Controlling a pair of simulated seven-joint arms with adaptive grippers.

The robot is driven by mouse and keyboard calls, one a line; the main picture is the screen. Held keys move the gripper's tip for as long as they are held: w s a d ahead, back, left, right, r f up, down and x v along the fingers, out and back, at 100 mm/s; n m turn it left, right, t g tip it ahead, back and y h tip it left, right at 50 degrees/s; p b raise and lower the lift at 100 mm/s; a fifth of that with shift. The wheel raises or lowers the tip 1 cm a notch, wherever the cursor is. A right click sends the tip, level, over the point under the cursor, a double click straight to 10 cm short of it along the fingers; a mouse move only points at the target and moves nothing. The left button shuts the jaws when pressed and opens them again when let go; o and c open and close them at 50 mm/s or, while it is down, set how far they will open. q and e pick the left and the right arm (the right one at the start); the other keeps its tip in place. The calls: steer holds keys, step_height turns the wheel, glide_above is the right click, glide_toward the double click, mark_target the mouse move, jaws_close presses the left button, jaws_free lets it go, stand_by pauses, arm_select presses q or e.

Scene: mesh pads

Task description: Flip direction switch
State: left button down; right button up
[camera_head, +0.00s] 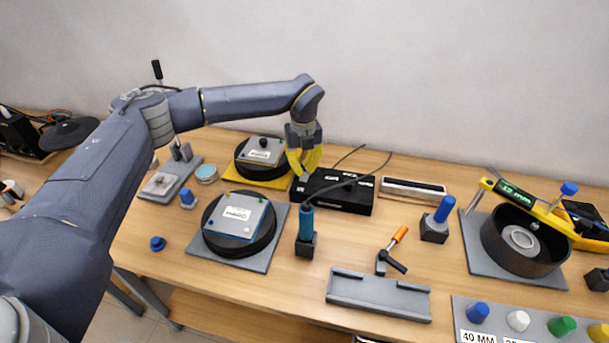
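A black control box (347,200) with small white labels and controls on its top stands near the back middle of the table. The direction switch is too small to pick out on it. My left gripper (304,175) has yellow fingers pointing down over the left end of the box. Its fingertips are drawn together and nothing shows between them. Whether the tips touch the box cannot be told. My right gripper is not in view.
Two round black pads with labelled plates, one on a yellow base (271,183) and one on a grey mat (262,262), are left of the box. A blue-handled tool (306,222) stands in front, its cable crossing the box. A silver tray (413,190) lies right.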

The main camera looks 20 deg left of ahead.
mark_target(303, 178)
arm_select(q)
steer(key=shift+f, duration=2)
stand_by(1.4)
steer(key=shift+r, duration=3.55)
